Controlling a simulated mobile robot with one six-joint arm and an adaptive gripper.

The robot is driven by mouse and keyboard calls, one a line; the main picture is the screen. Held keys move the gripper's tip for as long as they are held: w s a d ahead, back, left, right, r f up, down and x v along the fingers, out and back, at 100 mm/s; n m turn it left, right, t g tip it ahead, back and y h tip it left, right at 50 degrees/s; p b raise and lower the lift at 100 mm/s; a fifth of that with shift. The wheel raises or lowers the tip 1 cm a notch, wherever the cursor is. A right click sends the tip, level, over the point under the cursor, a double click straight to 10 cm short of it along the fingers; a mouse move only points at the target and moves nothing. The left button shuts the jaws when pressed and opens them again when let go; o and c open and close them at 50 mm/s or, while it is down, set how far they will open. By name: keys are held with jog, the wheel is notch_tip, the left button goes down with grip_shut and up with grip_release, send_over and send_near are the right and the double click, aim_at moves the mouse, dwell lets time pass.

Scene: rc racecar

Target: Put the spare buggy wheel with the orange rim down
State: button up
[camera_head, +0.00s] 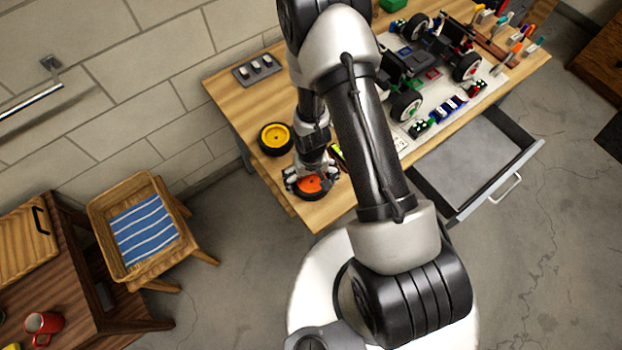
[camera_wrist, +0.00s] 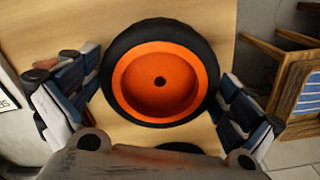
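The spare buggy wheel with the orange rim (camera_head: 313,186) is at the left front part of the wooden workbench (camera_head: 245,100). In the wrist view the wheel (camera_wrist: 160,82) fills the middle, its orange face and dark hub hole towards the camera. My gripper (camera_head: 311,180) is around it, with one finger on each side of the black tyre. Both fingertips appear to touch the tyre, so the gripper looks shut on it. I cannot tell whether the wheel rests on the bench top or hangs just above it.
A wheel with a yellow rim (camera_head: 276,138) lies on the bench behind the orange one. The partly built buggy (camera_head: 420,65) and its parts stand at the right. An open grey drawer (camera_head: 470,165) juts out at the front.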

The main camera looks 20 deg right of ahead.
notch_tip(320, 180, up, 38)
jog(key=s+t+p, duration=0.1)
jog(key=t+p, duration=0.1)
jog(key=p, duration=0.5)
jog(key=s+r+t, duration=0.2)
jog(key=s+r, duration=1)
jog(key=s, duration=0.2)
jog(key=shift+d+r+n+t, duration=0.15)
jog(key=shift+d+n+t, duration=0.15)
jog(key=shift+d+n, duration=0.1)
jog(key=shift+b, duration=0.3)
